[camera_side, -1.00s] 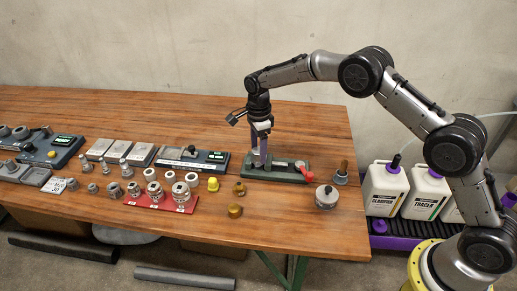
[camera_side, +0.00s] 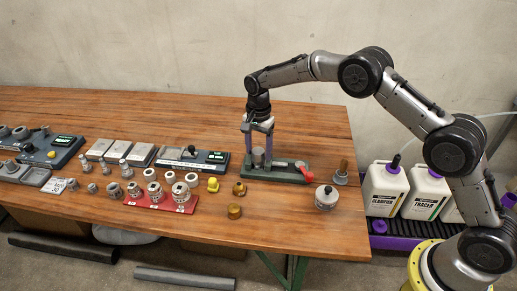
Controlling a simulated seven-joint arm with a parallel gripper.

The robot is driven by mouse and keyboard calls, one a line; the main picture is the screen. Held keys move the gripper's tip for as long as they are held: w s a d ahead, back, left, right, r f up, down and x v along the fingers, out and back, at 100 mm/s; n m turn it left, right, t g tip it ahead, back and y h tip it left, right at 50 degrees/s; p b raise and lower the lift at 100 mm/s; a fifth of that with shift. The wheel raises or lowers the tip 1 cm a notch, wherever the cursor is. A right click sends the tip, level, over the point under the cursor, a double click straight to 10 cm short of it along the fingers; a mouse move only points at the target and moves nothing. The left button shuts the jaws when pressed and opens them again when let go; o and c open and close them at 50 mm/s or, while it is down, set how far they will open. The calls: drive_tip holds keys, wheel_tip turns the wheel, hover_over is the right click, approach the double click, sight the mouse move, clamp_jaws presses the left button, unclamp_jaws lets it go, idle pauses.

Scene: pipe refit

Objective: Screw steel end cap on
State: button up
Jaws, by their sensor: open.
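A green fixture (camera_side: 280,174) with a red handle (camera_side: 301,168) stands near the right end of the table. A grey metal cylinder (camera_side: 258,157) stands upright at its left part. It looks like the pipe end or the steel end cap on it; at this size I cannot tell which, or how far any cap is screwed on. My gripper (camera_side: 258,150) points straight down over the cylinder. Its fingers are open, one on each side of the cylinder, with a visible gap.
A red tray (camera_side: 146,200) holds several grey fittings. The table behind is clear.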

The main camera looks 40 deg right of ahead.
drive_tip(key=shift+n, duration=0.4)
drive_tip(key=n, duration=0.5)
drive_tip(key=shift+n, duration=0.4)
drive_tip(key=shift+n, duration=1.1)
drive_tip(key=n, duration=0.3)
drive_tip(key=shift+w+n, duration=0.1)
drive_tip(key=shift+n, duration=0.3)
